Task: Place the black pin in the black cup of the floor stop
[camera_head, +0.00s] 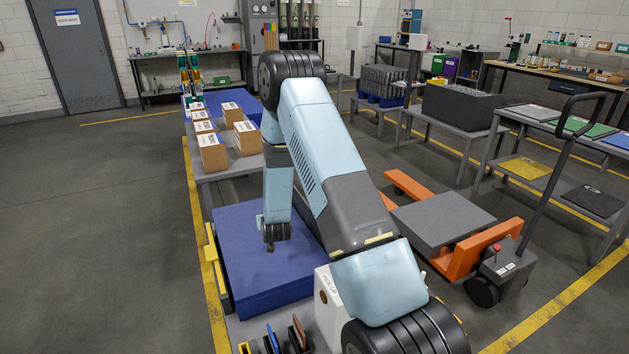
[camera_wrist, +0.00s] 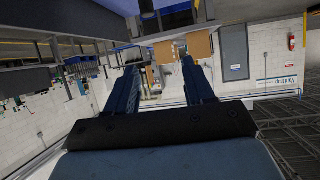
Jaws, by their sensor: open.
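My gripper (camera_wrist: 160,64) shows in the wrist view with its two dark blue fingers apart and nothing between them. In the head view the end of my arm (camera_head: 276,235) hangs over the blue block-like surface; its fingers are too small to make out there. At the bottom edge of the head view, several slim upright pieces stand in a row, among them a blue one (camera_head: 272,340) and a brown one (camera_head: 299,331), with dark parts around them. I cannot tell which, if any, is the black pin. I cannot make out the floor stop or its black cup.
A white panel marked PICK UP (camera_head: 328,298) stands near the row. Cardboard boxes (camera_head: 212,152) sit on a bench beyond the blue surface (camera_head: 236,263). An orange pallet truck (camera_head: 475,252) carrying a grey slab (camera_head: 440,218) stands at right. The floor at left is clear.

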